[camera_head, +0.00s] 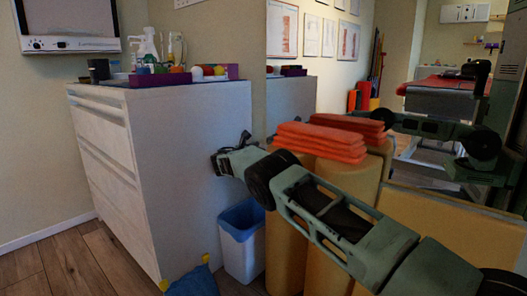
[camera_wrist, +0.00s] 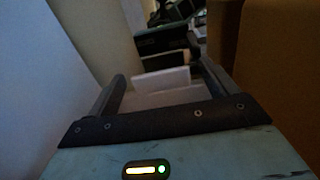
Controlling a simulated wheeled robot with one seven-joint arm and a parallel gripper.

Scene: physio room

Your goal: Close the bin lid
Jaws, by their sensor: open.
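A white bin (camera_head: 240,256) stands on the floor between the white cabinet and the tan rolls. Its upper part is blue (camera_head: 243,214); I cannot tell whether this blue is a lid, a rim or a liner. My gripper (camera_head: 229,151) is above the bin, close to the cabinet's side, and appears apart from the bin. In the wrist view my gripper (camera_wrist: 161,84) has its two fingers spread, with nothing clearly held between them. A pale flat surface (camera_wrist: 163,78) shows beyond the gap; I cannot tell what it is.
The white cabinet (camera_head: 190,180) carries a purple tray (camera_head: 160,79) and bottles. Tan rolls (camera_head: 287,245) with folded orange towels (camera_head: 322,142) stand right of the bin. A blue item with yellow ends (camera_head: 193,283) lies in front. Wood floor (camera_head: 80,262) is clear at left.

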